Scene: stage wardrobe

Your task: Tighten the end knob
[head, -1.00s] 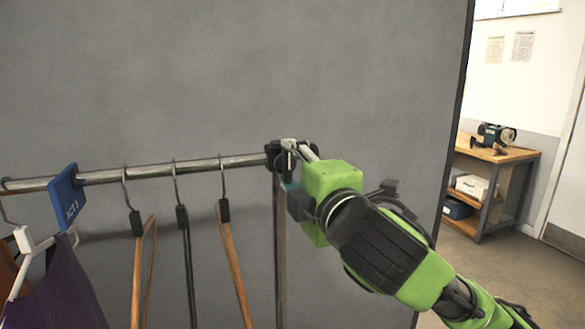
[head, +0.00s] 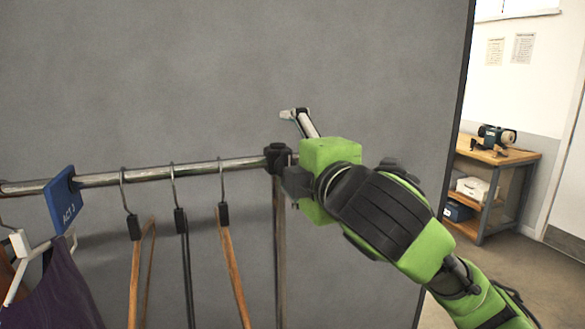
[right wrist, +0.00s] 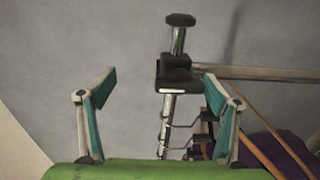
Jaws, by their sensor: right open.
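The end knob (right wrist: 180,20) is a dark cap on a short bright stub that sticks out past the black corner clamp (head: 277,158) at the rail's right end. The clamp also shows in the right wrist view (right wrist: 175,80). The knob is hidden behind my right gripper in the head view. My right gripper (head: 291,150) is open by the rail end, one finger raised clear above it. In the wrist view, its fingers (right wrist: 158,86) stand wide apart, with the clamp visible between them and nothing held. My left gripper is out of view.
The metal rail (head: 150,173) runs left, with several hangers, a blue tag (head: 65,200) and a purple garment (head: 60,290). A grey panel (head: 220,70) stands behind. A workbench (head: 500,155) is far right. The space above the rail is clear.

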